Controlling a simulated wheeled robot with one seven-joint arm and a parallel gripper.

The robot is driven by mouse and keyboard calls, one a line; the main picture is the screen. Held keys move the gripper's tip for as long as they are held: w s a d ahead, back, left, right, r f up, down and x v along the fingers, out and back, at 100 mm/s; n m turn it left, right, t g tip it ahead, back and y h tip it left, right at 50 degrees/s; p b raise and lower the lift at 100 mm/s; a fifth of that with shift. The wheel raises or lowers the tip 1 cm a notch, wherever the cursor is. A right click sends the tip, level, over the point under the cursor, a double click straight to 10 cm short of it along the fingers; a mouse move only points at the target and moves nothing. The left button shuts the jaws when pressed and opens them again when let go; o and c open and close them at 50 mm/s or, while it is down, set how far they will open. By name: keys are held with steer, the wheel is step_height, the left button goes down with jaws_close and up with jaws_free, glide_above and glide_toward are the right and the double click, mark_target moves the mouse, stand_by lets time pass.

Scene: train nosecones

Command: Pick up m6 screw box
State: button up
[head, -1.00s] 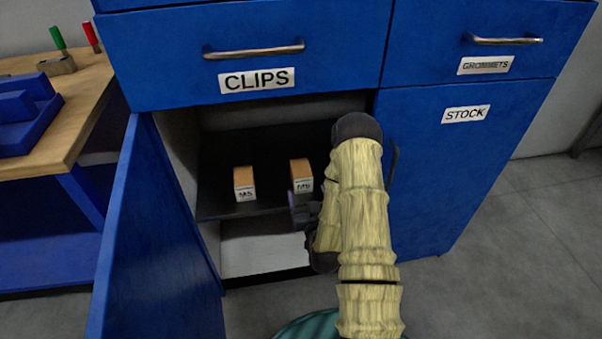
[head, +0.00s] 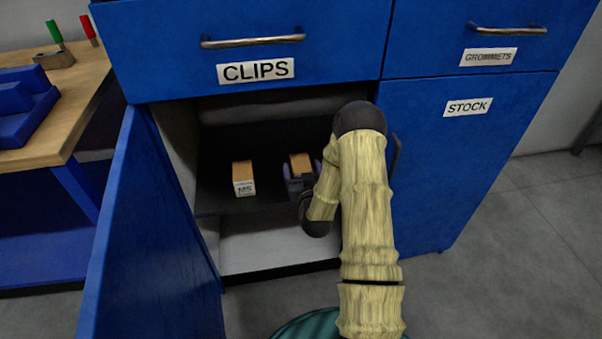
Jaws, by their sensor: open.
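Two small boxes with orange-brown tops and white labelled fronts stand on the dark shelf (head: 222,204) inside the open cabinet. The left box (head: 244,178) reads M5. The right box, the M6 box (head: 300,162), has its label hidden now behind my gripper (head: 300,183). My gripper is open, with its fingers at the front and sides of the right box. I cannot tell whether the fingers touch it.
The open blue door (head: 150,230) stands on the left of the cabinet opening. The CLIPS drawer (head: 245,55) is shut just above, and the STOCK door (head: 455,165) is shut on the right. A lower white compartment (head: 265,253) looks empty.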

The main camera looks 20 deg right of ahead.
mark_target(301, 162)
steer(key=shift+w+d, duration=0.25)
steer(key=shift+w, duration=0.8)
steer(key=c, duration=1.4)
steer(key=shift+o, duration=0.2)
step_height(301, 162, up, 10)
steer(key=p, duration=0.3)
